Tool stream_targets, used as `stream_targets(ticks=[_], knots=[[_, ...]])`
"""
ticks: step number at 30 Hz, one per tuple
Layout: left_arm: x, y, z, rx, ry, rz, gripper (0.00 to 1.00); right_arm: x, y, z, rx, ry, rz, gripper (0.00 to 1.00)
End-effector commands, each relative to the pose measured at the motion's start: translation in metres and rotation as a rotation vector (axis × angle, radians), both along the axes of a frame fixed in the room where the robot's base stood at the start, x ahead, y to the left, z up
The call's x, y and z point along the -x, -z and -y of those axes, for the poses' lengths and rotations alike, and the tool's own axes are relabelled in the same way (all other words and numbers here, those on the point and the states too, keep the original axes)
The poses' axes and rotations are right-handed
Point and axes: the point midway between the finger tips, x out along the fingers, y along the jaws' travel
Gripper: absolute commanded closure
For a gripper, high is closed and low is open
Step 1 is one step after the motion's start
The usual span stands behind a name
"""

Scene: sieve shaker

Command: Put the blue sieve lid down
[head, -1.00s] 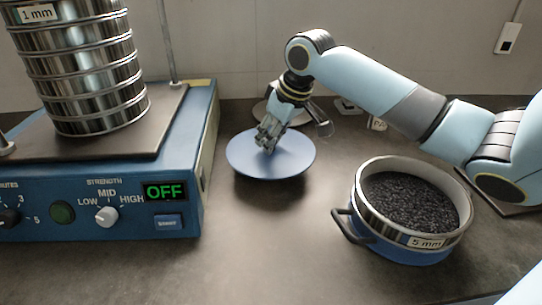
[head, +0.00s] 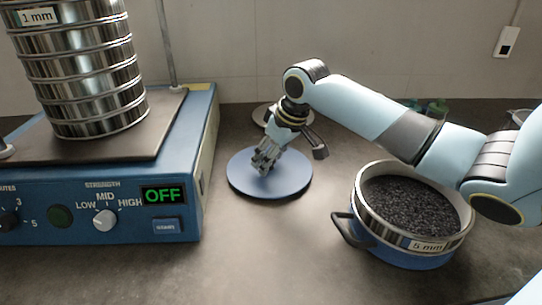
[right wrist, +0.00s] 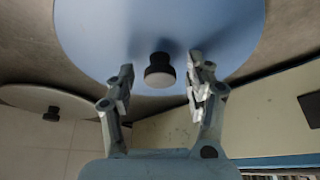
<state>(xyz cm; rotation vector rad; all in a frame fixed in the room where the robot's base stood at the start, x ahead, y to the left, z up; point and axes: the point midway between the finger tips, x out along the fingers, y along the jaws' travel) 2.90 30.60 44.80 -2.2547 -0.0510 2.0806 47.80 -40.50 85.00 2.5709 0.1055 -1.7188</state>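The blue sieve lid (head: 290,183), a flat round disc, lies on the dark bench between the shaker and the loose sieve. It appears flat, with its shadow close around its edge. My right gripper (head: 265,165) is over its middle, pointing down. In the right wrist view the lid (right wrist: 100,30) shows its dark knob with a pale top (right wrist: 160,72) between my right fingertips (right wrist: 162,78). The fingers are spread, with a gap on both sides of the knob. In the head view the fingers hide the knob. My left gripper is not in view.
The blue shaker (head: 120,210), display OFF, stands left with a metal sieve stack (head: 85,75). A 5 mm sieve (head: 365,215) of black granules stands right. A pale disc (head: 260,112) with a dark knob lies behind my gripper. The front bench is clear.

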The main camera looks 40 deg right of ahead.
Motion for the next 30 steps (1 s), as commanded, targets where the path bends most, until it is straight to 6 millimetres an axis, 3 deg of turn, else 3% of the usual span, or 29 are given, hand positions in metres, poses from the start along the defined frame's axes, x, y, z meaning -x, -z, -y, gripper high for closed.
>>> stream_targets(ticks=[8,21,30], knots=[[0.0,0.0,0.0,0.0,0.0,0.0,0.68,0.001,-0.005,0.001,0.001,-0.001,0.0,0.47],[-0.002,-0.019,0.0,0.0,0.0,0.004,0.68,0.034,-0.088,0.005,0.006,-0.003,0.002,0.47],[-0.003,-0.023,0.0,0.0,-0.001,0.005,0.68,0.046,-0.114,0.004,0.0,-0.001,0.0,0.47]])
